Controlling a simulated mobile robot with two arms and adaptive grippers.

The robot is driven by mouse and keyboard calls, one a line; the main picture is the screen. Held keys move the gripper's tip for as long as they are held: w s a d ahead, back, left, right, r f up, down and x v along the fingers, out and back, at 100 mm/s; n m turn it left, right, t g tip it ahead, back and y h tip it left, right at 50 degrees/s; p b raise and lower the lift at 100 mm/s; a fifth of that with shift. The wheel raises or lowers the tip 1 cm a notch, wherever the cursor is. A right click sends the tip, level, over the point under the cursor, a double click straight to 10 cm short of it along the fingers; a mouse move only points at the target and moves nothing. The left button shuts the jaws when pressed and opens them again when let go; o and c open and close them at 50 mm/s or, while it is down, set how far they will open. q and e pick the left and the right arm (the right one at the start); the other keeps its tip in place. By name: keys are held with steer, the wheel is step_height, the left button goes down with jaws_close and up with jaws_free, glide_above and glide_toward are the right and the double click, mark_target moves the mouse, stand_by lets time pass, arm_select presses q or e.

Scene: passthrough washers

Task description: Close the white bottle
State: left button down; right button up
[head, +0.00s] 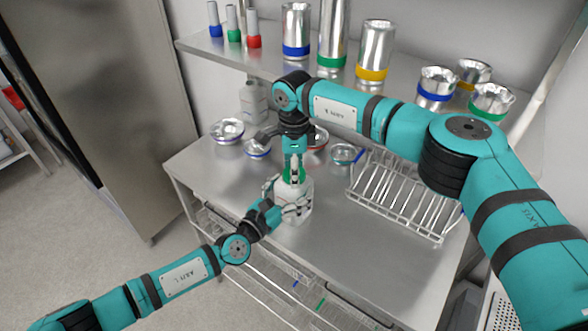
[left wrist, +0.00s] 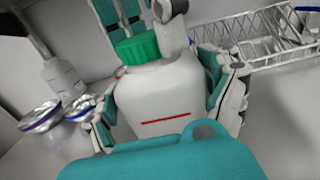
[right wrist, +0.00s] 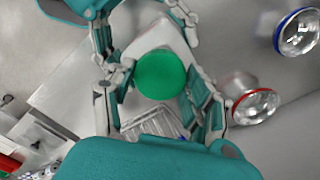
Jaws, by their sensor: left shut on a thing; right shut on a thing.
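The white bottle (head: 292,212) stands upright on the steel table. It has a red line on its front in the left wrist view (left wrist: 165,125). My left gripper (head: 284,208) is shut around the bottle's body from the front left. The green cap (left wrist: 138,48) sits at the top of the bottle's neck; it shows from above in the right wrist view (right wrist: 160,74). My right gripper (right wrist: 162,84) points down from above, with its fingers on either side of the green cap, shut on it. The thread under the cap is hidden.
A wire rack (head: 405,195) stands right of the bottle. An upper shelf (head: 270,65) carries steel containers with coloured bands. The table's front edge is close to the bottle.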

steer(key=m, duration=1.1)
steer(key=shift+m, duration=0.4)
steer(key=o, duration=1.3)
steer(key=shift+r, duration=2.25)
steer(key=shift+c, duration=0.4)
